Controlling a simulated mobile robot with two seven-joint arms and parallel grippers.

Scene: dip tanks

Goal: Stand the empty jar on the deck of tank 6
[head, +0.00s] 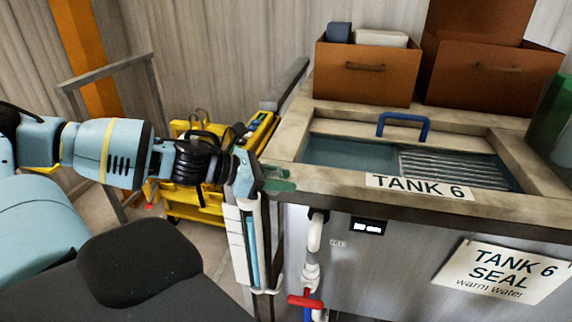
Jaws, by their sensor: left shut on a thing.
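My left gripper (264,182) reaches in from the left and is shut on a small green, see-through jar (282,186). The jar is at the front left corner of the tank 6 deck (335,190). The gripper hides part of the jar, and I cannot tell whether it touches the deck or is just above it, or whether anything is in it. Tank 6 has a label (420,187) on its front rim and a sunken basin (350,153) with a ribbed part on the right. My right gripper is not in view.
A blue handle (404,122) rises behind the basin. Brown boxes (365,75) stand at the back, and a green object (550,118) is at the right edge. A red valve handle (305,301) sits below the front. A yellow cart (185,200) stands left of the tank.

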